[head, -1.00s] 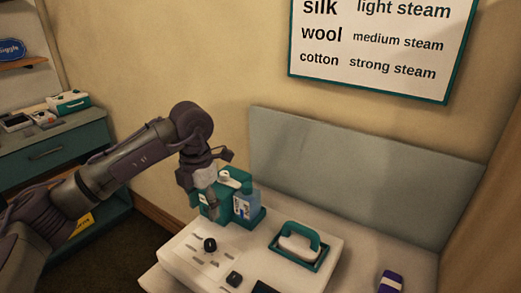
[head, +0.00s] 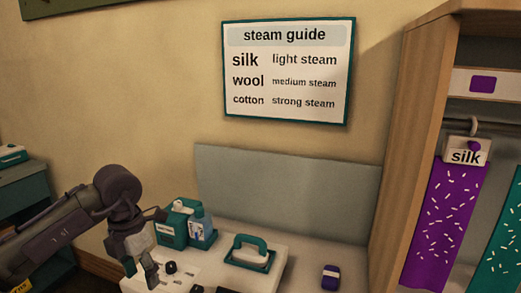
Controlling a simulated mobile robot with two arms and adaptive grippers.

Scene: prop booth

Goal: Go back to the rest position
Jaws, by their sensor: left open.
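My right gripper is not in the head view.
A teal-handled iron (head: 249,251) rests on its stand right of the machine. A small dark blue and white object (head: 330,277) lies further right. A wooden wardrobe (head: 422,130) holds a purple cloth (head: 440,215) tagged silk. A steam guide sign (head: 287,70) hangs on the wall.

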